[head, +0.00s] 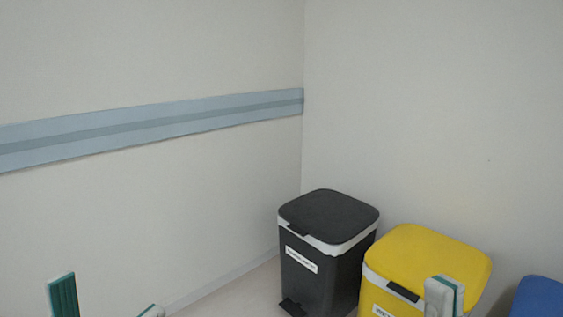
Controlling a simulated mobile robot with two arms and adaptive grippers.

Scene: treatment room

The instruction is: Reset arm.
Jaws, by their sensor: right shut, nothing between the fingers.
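My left gripper (106,302) shows at the bottom left edge. Its two green-padded fingertips stand well apart with nothing seen between them, so it is open. The rest of it is cut off by the frame. My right gripper (444,297) shows at the bottom right, in front of the yellow bin. Its pale fingertips are together, shut and empty. The rest of the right arm is out of view.
A black pedal bin (328,213) with a closed lid stands in the room corner. A yellow bin (428,253), also closed, stands to its right. A blue object (539,297) is cut off at bottom right. A blue wall rail (150,124) runs along the left wall.

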